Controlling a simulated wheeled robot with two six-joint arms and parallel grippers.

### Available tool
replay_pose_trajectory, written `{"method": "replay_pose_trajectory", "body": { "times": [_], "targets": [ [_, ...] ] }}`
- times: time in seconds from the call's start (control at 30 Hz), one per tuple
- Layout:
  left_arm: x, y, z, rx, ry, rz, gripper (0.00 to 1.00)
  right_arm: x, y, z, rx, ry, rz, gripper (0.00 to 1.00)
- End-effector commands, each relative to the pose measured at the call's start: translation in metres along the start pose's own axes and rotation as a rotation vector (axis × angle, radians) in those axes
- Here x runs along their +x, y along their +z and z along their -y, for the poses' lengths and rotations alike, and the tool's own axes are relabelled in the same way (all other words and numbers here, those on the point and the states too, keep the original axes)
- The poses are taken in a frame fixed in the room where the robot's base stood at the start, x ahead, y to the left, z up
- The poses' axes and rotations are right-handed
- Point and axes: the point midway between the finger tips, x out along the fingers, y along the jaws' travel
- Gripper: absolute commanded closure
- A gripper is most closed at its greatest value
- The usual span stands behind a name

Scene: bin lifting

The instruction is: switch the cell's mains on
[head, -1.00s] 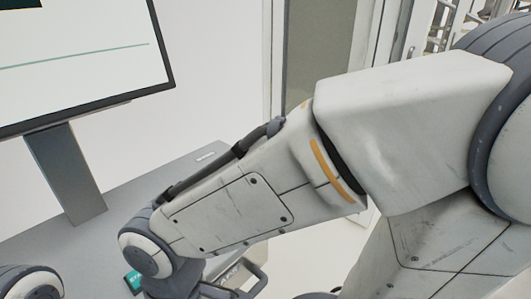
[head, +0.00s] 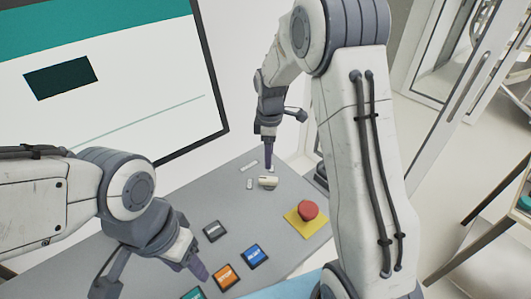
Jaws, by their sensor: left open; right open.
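A cream knob (head: 267,182) lies on the grey desk's sloping top, towards its far end. Small pale label plates lie around it, too small to read; I cannot tell its setting or whether it is the mains switch. My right gripper (head: 268,165) points down just above and behind the knob. It looks narrow from here, is open, and I cannot tell whether it touches the knob. My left gripper (head: 198,270) is open, low over the desk beside the orange button (head: 226,278), with nothing seen in it.
A red mushroom button (head: 308,210) on a yellow plate stands right of the knob. A large screen (head: 110,70) stands behind the desk (head: 160,205). My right arm hides part of the right side.

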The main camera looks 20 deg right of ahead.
Motion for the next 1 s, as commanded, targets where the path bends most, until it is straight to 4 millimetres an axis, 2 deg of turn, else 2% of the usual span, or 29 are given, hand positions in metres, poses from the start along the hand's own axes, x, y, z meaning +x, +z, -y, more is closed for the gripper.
{"method": "replay_pose_trajectory", "body": {
  "times": [0.07,0.27,0.7,0.83,1.0],
  "targets": [
    [-0.001,0.000,0.000,0.000,0.000,0.001,0.50,0.003,0.004,-0.005,-0.009,-0.001,0.002,0.40],
    [0.015,0.001,0.001,-0.002,0.000,0.001,0.50,0.021,0.004,-0.005,-0.013,-0.001,0.002,0.40],
    [0.075,0.004,0.005,-0.010,0.000,0.001,0.50,0.093,0.005,-0.005,-0.009,-0.001,0.001,0.40],
    [0.085,0.005,0.006,-0.009,0.000,0.001,0.50,0.104,0.005,-0.004,-0.009,-0.001,0.001,0.40],
    [0.086,0.005,0.006,-0.009,0.000,0.001,0.50,0.106,0.005,-0.004,-0.009,-0.001,0.001,0.40]
  ]
}}
